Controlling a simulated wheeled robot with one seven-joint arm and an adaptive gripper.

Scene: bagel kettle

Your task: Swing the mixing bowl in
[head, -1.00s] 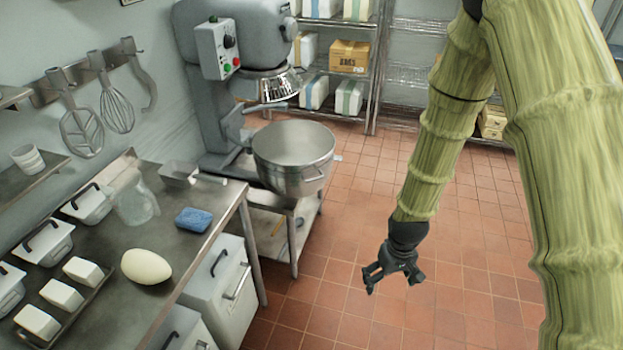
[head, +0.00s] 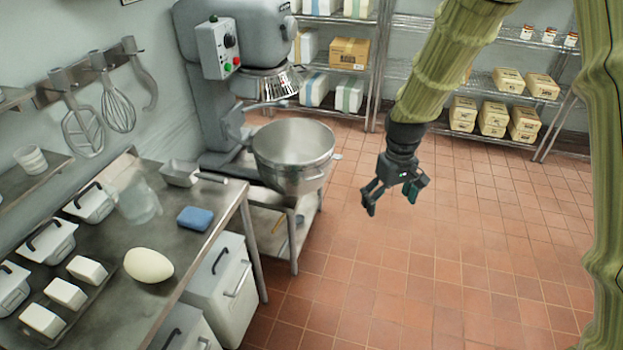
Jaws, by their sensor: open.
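The steel mixing bowl (head: 293,160) stands at the grey floor mixer (head: 237,48), swung out to the right of the mixer's column. Its inside is empty as far as I see, and a small handle shows on its right front side. The mixer head with its wire guard (head: 272,84) is above and to the left of the bowl. My gripper (head: 391,205) hangs in the air to the right of the bowl, apart from it, with its fingers open and pointing down. Nothing is between the fingers.
A steel counter (head: 187,245) at left holds a blue sponge (head: 195,219), a dough ball (head: 148,266), a scoop (head: 181,174) and white tubs. Wire shelves (head: 480,85) with boxes line the back. The tiled floor (head: 450,270) at right is clear.

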